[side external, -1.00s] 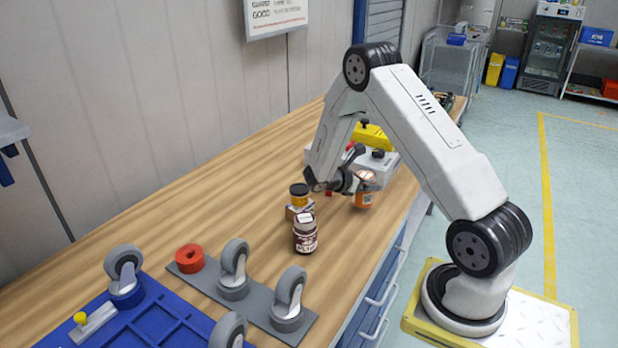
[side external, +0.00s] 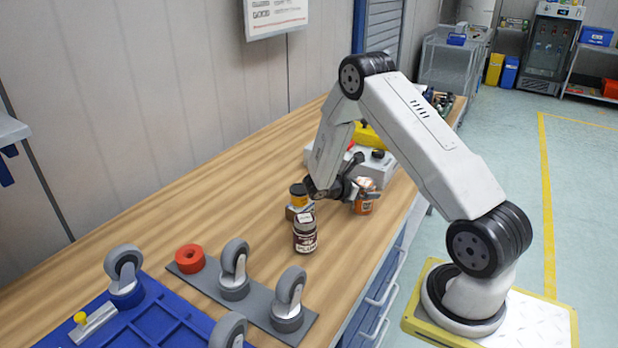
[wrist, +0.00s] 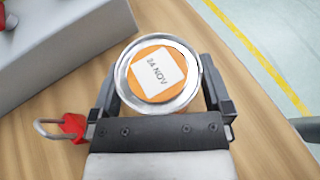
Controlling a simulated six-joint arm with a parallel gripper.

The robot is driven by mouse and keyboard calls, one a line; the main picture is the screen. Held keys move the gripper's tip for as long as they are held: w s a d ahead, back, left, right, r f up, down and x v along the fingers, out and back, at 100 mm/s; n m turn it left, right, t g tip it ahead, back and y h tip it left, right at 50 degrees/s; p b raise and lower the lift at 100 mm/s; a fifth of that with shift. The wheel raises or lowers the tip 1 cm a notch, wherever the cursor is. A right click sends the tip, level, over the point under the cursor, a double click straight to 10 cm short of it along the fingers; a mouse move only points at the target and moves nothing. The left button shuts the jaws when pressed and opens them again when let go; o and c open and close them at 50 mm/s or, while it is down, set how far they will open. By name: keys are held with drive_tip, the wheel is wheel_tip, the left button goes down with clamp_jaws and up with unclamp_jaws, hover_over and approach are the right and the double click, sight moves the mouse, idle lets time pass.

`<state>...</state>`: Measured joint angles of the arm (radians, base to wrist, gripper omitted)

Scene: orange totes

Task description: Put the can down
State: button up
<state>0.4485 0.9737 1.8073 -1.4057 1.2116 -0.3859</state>
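My gripper (side external: 350,190) is around the can from the left side. In the wrist view a finger of my gripper (wrist: 160,98) lies along each side of the can. The can's base is at or very near the bench top; I cannot tell if it touches.
A grey-white box (side external: 375,168) is behind the can, and a red padlock (wrist: 70,127) lies beside the left finger. Casters (side external: 233,268) stand at front left.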

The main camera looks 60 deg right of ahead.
drive_tip(key=shift+r, duration=0.15)
drive_tip(key=v, duration=1.2)
idle(0.5)
drive_tip(key=s+a+r+m+t+y, duration=0.1)
drive_tip(key=s+a+m+t+y, duration=0.1)
drive_tip(key=a, duration=0.5)
drive_tip(key=s+a+r+m+t+y, duration=0.2)
drive_tip(key=s+a+m+t+y, duration=0.1)
drive_tip(key=a+m+y, duration=0.3)
drive_tip(key=s+a+r+m+t+y, duration=0.1)
drive_tip(key=s+a+m+t+y, duration=0.1)
drive_tip(key=a, duration=0.8)
drive_tip(key=shift+s+r+m+t+y, duration=0.4)
drive_tip(key=shift+m+t+y, duration=0.5)
drive_tip(key=shift+m, duration=0.4)
